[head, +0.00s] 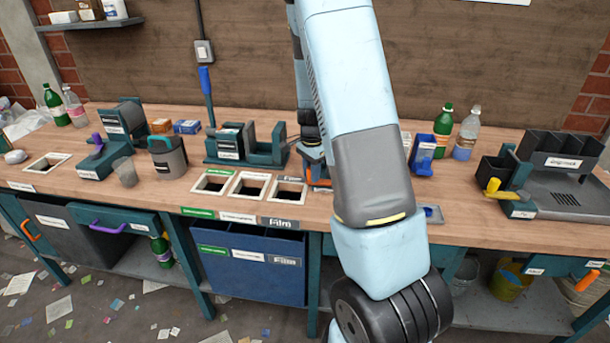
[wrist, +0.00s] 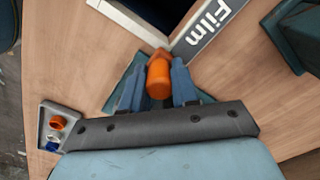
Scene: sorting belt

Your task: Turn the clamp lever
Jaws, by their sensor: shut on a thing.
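An orange lever handle (wrist: 160,82), which looks like the clamp lever, shows in the wrist view between the two blue fingers of my gripper (wrist: 158,68). My gripper is shut on it, one finger on each side. A teal base (wrist: 118,97) shows partly beneath the fingers. In the head view my gripper (head: 314,160) is low over the bench, just right of the Film slot, and a bit of orange (head: 320,184) shows there. My arm hides most of the clamp in the head view, and the lever's pivot is hidden in both views.
Labelled slots (head: 250,185) lie left of my gripper. A teal fixture (head: 265,151) stands behind them. A small grey plate (wrist: 46,128) with orange and blue parts is close by in the wrist view. A blue holder (head: 421,160) and bottles (head: 443,128) stand right of my arm.

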